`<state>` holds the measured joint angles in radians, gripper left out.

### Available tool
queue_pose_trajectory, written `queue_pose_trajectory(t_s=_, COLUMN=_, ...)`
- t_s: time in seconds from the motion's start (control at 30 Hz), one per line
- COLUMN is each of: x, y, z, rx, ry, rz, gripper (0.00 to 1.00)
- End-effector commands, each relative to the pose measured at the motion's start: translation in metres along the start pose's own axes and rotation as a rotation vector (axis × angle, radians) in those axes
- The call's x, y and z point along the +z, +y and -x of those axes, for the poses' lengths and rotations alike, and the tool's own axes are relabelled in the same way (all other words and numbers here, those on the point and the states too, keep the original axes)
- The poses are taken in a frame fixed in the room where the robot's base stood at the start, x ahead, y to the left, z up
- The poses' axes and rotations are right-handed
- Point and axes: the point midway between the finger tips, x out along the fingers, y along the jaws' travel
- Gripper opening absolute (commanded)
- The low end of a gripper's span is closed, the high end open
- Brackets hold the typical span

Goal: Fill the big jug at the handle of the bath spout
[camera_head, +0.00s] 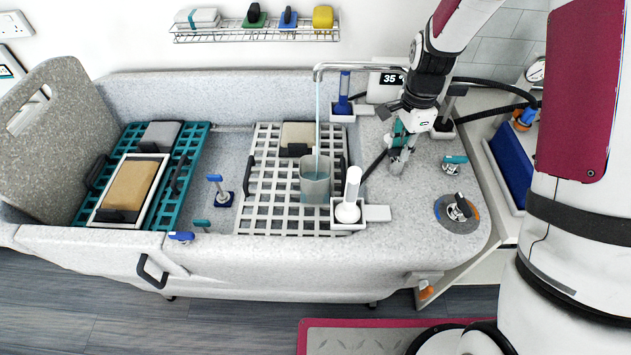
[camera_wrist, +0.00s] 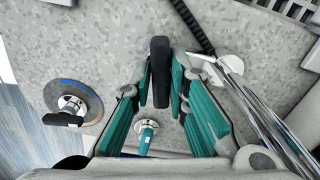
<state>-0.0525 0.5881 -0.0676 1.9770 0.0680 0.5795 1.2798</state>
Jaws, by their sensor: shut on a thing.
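The big jug (camera_head: 315,181), a translucent grey vessel, stands on the white slatted grid (camera_head: 262,222) in the bath. The chrome bath spout (camera_head: 350,66) reaches over it from the right, and a thin stream of water (camera_head: 318,120) falls into the jug. Some water seems to be inside; its exact level is hard to tell. My gripper (camera_head: 398,160) is at the bath's right end deck, teal fingers pointing down. In the wrist view its fingers are shut on the black spout handle (camera_wrist: 160,72). The chrome pipe (camera_wrist: 262,105) passes beside them. The gripper hides the handle in the head view.
A round dial (camera_head: 457,215) and a small teal-handled valve (camera_head: 453,163) sit on the deck near my gripper. A white holder with a rounded white tool (camera_head: 348,208) stands beside the jug. A display box (camera_head: 385,85) and black hoses (camera_head: 490,83) are behind my wrist.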

Motion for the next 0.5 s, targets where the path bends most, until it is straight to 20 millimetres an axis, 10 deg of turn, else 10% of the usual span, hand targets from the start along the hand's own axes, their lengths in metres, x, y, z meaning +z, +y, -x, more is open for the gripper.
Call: queue_pose_trajectory(t_s=0.5, x=0.0012, y=-0.004, z=0.0025, rx=-0.013, ry=0.002, rz=-0.246, gripper=0.0)
